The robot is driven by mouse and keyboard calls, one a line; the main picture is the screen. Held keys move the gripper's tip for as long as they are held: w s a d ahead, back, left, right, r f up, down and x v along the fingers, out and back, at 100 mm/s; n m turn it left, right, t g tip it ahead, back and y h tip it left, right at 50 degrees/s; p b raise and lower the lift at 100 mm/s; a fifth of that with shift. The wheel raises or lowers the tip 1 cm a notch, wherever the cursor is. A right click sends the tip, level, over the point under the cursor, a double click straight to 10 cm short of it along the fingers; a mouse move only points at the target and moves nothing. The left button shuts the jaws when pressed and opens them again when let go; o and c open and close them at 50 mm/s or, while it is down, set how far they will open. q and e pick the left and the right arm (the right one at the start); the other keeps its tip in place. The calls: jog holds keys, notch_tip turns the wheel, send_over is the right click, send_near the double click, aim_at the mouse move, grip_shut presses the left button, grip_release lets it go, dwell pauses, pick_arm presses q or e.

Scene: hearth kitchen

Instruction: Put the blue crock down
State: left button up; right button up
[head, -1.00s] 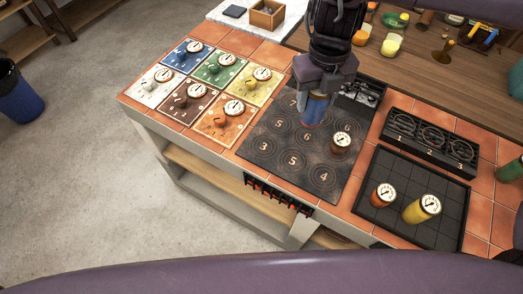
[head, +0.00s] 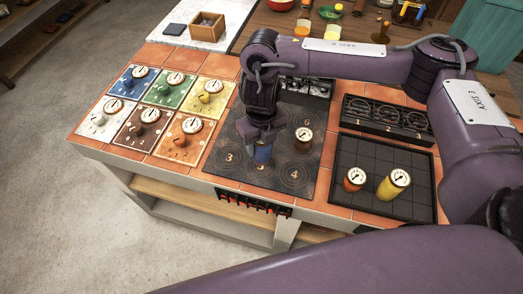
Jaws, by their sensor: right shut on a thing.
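My right gripper (head: 262,138) points down over the dark hob (head: 226,172) with numbered rings. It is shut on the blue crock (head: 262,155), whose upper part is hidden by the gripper. The crock is upright at the middle of the front rings, between the rings marked 3 and 4 and over the ring marked 5. I cannot tell whether its base touches the hob. My left gripper is not in view.
A brown crock with a dial lid (head: 304,138) stands on the hob, close right of the blue crock. An orange crock (head: 354,180) and a yellow crock (head: 393,185) stand on a black gridded tray (head: 385,208). Coloured dial panels (head: 170,90) lie left of the hob.

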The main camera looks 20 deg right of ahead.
aim_at(261, 151)
notch_tip(261, 151, down, 3)
jog(key=shift+f+b, duration=0.15)
jog(key=shift+b, duration=0.2)
jog(key=shift+f, duration=0.25)
jog(key=shift+f, duration=0.1)
jog(key=o, duration=1.2)
jog(key=shift+o, duration=0.2)
jog(key=shift+r, duration=0.2)
notch_tip(261, 151, up, 12)
jog(key=shift+f+p, duration=0.1)
jog(key=shift+p, duration=0.4)
